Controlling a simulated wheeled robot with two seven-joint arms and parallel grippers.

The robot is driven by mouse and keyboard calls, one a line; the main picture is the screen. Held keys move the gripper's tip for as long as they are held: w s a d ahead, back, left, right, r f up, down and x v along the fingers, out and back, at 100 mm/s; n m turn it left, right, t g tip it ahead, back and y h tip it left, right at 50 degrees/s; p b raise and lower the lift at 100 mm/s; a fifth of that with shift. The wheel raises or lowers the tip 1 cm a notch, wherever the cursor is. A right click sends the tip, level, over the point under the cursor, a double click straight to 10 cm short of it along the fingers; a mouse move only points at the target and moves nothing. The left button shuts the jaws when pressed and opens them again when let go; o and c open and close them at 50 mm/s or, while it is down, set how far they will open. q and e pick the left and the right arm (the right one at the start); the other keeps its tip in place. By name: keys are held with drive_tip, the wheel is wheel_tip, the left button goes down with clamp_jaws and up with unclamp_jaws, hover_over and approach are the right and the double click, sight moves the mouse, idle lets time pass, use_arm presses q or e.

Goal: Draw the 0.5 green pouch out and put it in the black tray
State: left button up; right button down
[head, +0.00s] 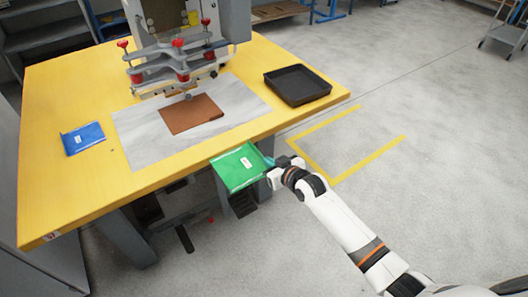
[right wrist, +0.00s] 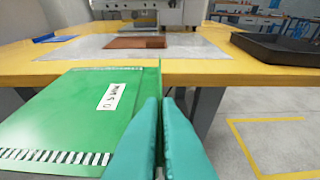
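The green pouch (head: 237,170) with a small white label hangs out past the front edge of the yellow table. It also shows in the right wrist view (right wrist: 65,112), with its label and a striped edge. My right gripper (head: 268,162) is shut on the pouch's right edge; its teal fingers (right wrist: 160,130) pinch that edge in the right wrist view. The black tray (head: 325,88) lies empty on the table's right corner, beyond the gripper, and shows in the right wrist view (right wrist: 275,54). My left gripper is not in view.
A blue pouch (head: 83,138) lies on the yellow table (head: 60,190) at the left. A brown sheet (head: 190,114) lies on a grey mat (head: 140,140) below the press (head: 175,65). Yellow floor lines (head: 365,161) mark open floor right of the table.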

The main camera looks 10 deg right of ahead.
drive_tip(key=s+d+p, duration=0.3)
drive_tip(key=s+p, duration=0.1)
drive_tip(key=s, duration=0.5)
drive_tip(key=shift+d+p, duration=0.15)
drive_tip(key=shift+p, duration=0.15)
idle(0.3)
